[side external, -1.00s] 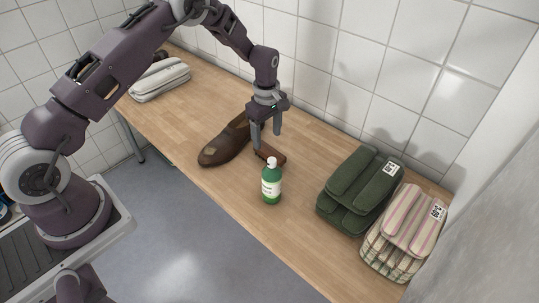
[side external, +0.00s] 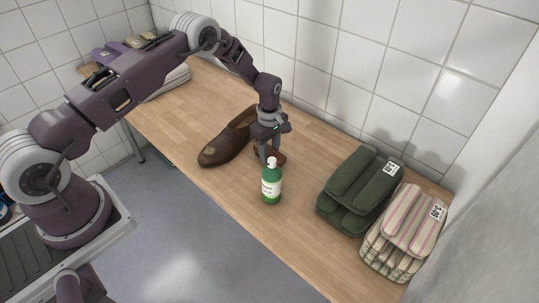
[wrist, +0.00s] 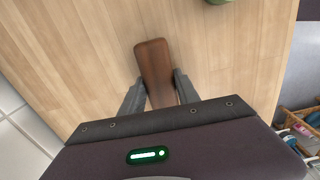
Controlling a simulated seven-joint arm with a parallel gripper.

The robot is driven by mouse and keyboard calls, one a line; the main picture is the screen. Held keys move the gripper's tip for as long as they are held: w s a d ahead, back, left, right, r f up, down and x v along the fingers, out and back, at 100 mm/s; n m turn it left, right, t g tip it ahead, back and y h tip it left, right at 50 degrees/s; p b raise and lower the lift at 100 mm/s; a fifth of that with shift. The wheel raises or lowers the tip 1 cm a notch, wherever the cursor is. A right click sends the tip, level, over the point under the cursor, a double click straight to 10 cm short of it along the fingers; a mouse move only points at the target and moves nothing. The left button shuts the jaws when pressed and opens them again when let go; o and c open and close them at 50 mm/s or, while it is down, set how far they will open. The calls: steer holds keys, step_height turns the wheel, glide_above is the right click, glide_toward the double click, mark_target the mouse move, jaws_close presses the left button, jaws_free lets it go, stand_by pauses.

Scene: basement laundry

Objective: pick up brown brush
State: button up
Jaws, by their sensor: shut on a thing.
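The brown brush (wrist: 154,62) is a rounded wooden block that lies between my fingers in the wrist view. In the side external view only parts of the brush (side external: 281,157) show at my fingertips, behind the green bottle. My gripper (side external: 270,156) points down at the table and is shut on the brush, one finger on each long side. It also shows in the wrist view (wrist: 160,84). The brush is at or very near the tabletop; I cannot tell whether it touches. Its underside is hidden.
A green bottle with a white cap (side external: 271,184) stands just in front of the brush. Folded green towels (side external: 352,205) and striped towels (side external: 392,245) lie to the right. A tiled wall (side external: 350,70) runs behind the wooden table (side external: 190,120).

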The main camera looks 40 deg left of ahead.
mark_target(269, 151)
steer(key=shift+r, duration=0.1)
jaws_close()
step_height(269, 151, up, 10)
steer(key=shift+f, duration=0.1)
